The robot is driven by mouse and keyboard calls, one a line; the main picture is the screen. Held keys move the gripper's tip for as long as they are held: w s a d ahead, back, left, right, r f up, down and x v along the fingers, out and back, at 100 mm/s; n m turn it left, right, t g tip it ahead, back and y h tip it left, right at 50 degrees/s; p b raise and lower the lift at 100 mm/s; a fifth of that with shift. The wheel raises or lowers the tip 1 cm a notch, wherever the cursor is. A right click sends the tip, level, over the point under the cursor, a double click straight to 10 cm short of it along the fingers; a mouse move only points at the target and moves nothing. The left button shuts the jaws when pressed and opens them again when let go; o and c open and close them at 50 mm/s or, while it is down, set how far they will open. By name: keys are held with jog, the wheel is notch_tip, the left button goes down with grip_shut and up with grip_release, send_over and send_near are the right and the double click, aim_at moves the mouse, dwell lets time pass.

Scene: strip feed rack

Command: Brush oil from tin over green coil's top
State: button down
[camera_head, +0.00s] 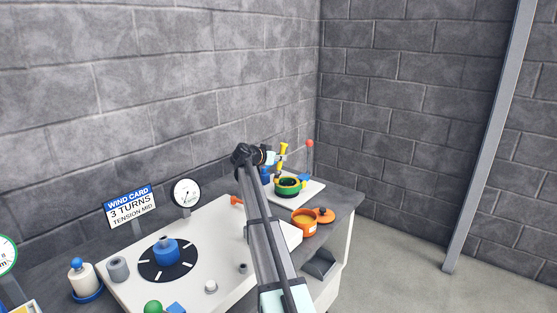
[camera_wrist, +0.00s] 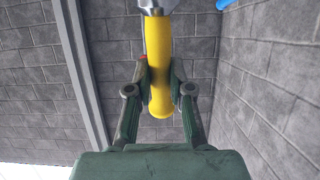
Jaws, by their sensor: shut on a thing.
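The green coil (camera_head: 287,187) sits on a white plate (camera_head: 311,191) at the far right end of the bench. An orange tin (camera_head: 304,224) with yellowish contents stands in front of it, nearer the bench's right edge. My gripper (camera_wrist: 160,88) is shut on the yellow handle of the brush (camera_wrist: 159,55); the brush's grey ferrule shows at the top edge of the wrist view and its tip is out of frame. In the head view the yellow brush (camera_head: 283,149) stands above the coil, apart from the tin. Whether its bristles touch the coil is too small to tell.
An orange lid (camera_head: 324,215) lies beside the tin. A red-knobbed lever (camera_head: 309,144) rises behind the coil. A white panel (camera_head: 214,245) with a black dial and blue knob (camera_head: 166,250) fills the bench's left part, with a gauge (camera_head: 187,193) and wind card (camera_head: 131,206) behind.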

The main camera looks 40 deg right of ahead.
aim_at(284, 144)
jog(key=shift+s+a+f, duration=0.1)
jog(key=shift+s+a, duration=0.1)
jog(key=shift+s, duration=0.7)
notch_tip(284, 144, up, 8)
jog(key=s, duration=0.1)
jog(key=shift+s+p, duration=0.25)
jog(key=shift+p, duration=0.05)
jog(key=shift+d, duration=0.1)
dwell(0.3)
jog(key=shift+f+b, duration=0.45)
jog(key=shift+b, duration=0.2)
jog(key=shift+r, duration=0.1)
